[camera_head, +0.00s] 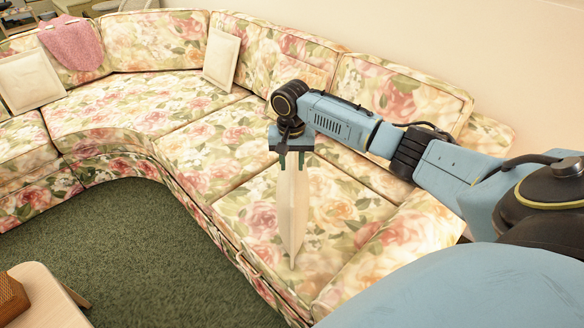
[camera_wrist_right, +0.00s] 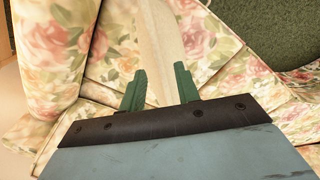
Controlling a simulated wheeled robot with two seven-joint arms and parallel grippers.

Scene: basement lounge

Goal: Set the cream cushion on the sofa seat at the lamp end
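The cream cushion (camera_head: 292,210) hangs edge-on and upright below my right gripper (camera_head: 292,160), over the near right seat of the floral sofa (camera_head: 240,215). The gripper's green fingers press on both sides of the cushion's upper part. In the right wrist view the cushion (camera_wrist_right: 160,50) fills the gap between the fingertips of my right gripper (camera_wrist_right: 160,88). Its lower tip is at or just above the seat; I cannot tell if it touches. No lamp shows. My left gripper is out of view.
Two more cream cushions lean on the sofa, one at the middle backrest (camera_head: 222,58) and one at the left (camera_head: 30,80). A pink throw (camera_head: 72,45) hangs over the back. A wooden table (camera_head: 45,300) stands at lower left. The green carpet (camera_head: 150,250) between is clear.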

